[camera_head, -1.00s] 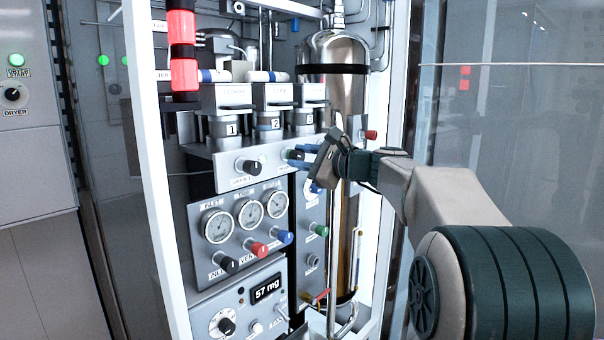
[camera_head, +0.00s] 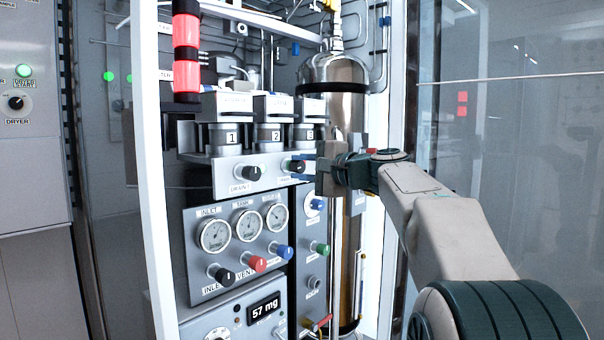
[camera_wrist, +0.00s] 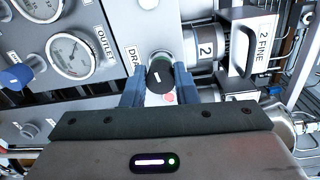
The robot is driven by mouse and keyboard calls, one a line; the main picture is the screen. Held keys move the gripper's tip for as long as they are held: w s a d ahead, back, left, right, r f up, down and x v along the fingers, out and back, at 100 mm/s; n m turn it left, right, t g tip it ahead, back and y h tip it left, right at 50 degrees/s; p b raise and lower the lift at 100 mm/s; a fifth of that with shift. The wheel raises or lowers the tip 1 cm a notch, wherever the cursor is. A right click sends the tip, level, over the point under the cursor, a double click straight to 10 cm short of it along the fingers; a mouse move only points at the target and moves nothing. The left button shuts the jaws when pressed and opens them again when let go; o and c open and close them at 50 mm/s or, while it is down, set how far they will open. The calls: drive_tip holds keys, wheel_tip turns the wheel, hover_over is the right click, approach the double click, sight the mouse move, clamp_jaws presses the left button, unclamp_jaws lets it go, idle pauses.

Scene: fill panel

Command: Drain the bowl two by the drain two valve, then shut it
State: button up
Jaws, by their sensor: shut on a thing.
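The drain two valve (camera_head: 297,165) is a dark round knob with a white line on its face, low on the panel below the filter bowls. In the wrist view the knob (camera_wrist: 160,75) sits between my two blue fingers, with green at its base and a red dot beside it. My gripper (camera_head: 303,168) is shut on this knob; it also shows in the wrist view (camera_wrist: 160,88). The label beside the knob is partly hidden, reading "DRA". Bowl two (camera_head: 269,135), marked 2, stands above; it also shows in the wrist view (camera_wrist: 203,50). Its liquid level cannot be told.
The drain 1 knob (camera_head: 251,173) is just left. Bowl one (camera_head: 226,136) stands beside bowl two. Gauges (camera_head: 247,224) and black, red and blue knobs (camera_head: 258,264) lie below. A steel cylinder (camera_head: 337,110) stands behind my gripper. The display (camera_head: 263,306) reads 57 mg.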

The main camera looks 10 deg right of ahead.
idle(0.4)
drive_tip(key=o, duration=1)
drive_tip(key=v, duration=1.4)
drive_tip(key=shift+p, duration=0.3)
